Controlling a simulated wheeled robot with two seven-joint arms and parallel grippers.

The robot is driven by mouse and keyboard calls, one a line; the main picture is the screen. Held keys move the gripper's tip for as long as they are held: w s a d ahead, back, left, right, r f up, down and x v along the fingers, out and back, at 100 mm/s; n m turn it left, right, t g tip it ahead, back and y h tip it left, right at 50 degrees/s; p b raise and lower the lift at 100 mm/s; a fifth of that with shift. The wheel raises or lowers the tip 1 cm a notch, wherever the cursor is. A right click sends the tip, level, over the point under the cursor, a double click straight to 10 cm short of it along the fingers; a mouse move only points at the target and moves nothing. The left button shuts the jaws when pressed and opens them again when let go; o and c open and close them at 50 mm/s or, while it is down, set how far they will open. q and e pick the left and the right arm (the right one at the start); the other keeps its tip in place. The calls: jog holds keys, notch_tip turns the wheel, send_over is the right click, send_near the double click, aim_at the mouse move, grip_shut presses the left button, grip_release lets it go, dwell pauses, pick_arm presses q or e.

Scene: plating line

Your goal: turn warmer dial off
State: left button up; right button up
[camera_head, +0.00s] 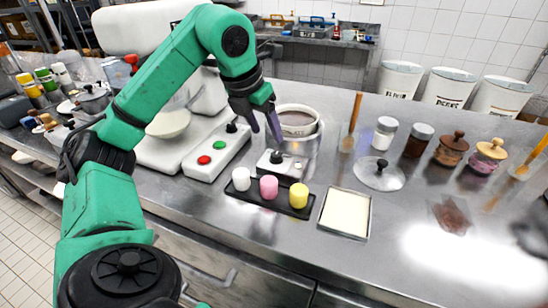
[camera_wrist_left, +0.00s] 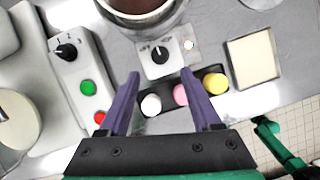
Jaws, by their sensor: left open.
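The warmer dial (camera_head: 277,157) is a small black knob on the white front panel of the warmer. In the left wrist view the dial (camera_wrist_left: 160,53) sits between printed marks too small to read. A pale mark on it appears to point toward the pot. The warmer's round pot (camera_head: 297,122) stands behind the panel. My left gripper (camera_head: 264,128) is open and empty, above and near the dial. In the left wrist view its fingers (camera_wrist_left: 160,75) straddle the dial's line, not visibly touching it.
A black tray (camera_head: 302,210) with white, pink and yellow pieces lies in front of the warmer. A machine panel with green (camera_head: 219,145) and red buttons and another black knob is at left. A pale square tray (camera_head: 345,213), a glass lid (camera_head: 380,173) and jars stand at right.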

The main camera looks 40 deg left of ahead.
aim_at(276, 154)
pick_arm(q)
jog(key=b+x, duration=0.1)
jog(key=x, duration=0.7)
jog(key=shift+w+f, duration=0.1)
jog(key=shift+f, duration=0.2)
grip_shut()
jog(key=shift+r, duration=0.1)
